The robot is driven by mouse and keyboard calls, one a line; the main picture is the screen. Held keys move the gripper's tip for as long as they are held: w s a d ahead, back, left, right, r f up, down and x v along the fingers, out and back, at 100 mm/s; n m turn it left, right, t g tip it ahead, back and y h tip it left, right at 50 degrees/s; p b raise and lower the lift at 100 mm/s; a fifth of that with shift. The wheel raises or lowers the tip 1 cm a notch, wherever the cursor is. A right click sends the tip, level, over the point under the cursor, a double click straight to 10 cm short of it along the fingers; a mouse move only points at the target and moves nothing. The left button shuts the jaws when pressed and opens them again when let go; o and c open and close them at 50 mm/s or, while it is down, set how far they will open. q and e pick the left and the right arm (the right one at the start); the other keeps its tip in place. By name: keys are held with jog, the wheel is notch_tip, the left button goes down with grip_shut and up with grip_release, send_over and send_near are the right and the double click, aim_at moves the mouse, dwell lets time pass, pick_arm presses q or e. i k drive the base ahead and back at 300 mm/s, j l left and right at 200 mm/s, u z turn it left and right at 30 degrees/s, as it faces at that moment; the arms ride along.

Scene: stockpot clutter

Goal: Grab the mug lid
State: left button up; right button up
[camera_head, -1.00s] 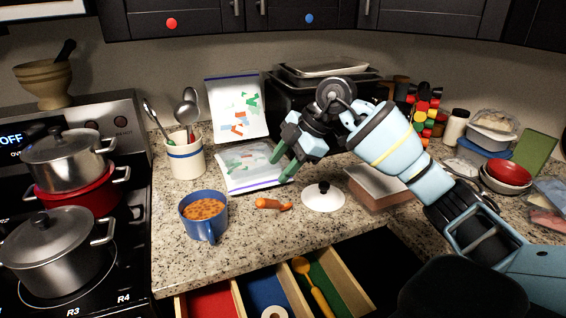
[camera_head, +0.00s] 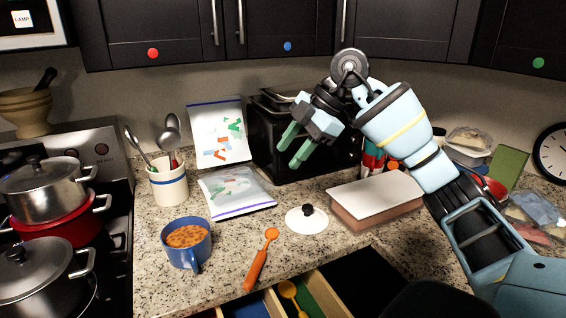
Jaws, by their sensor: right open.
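The mug lid (camera_head: 307,219) is a white disc with a black knob, lying flat on the granite counter. The blue mug (camera_head: 188,242), filled with orange-brown food, stands uncovered to its left. My right gripper (camera_head: 292,149) is open and empty, with green fingers pointing down and left. It hangs above and behind the lid, clear of it. My left gripper is not in view.
An orange spoon-like utensil (camera_head: 261,260) lies between mug and lid. A white-topped box (camera_head: 374,200) sits right of the lid. Flat bags (camera_head: 236,192), a utensil crock (camera_head: 168,184) and a black appliance (camera_head: 262,138) stand behind. Drawers (camera_head: 310,296) are open at the front.

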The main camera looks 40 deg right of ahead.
aim_at(306, 219)
jog(key=k+j, duration=0.75)
jog(key=j, duration=0.2)
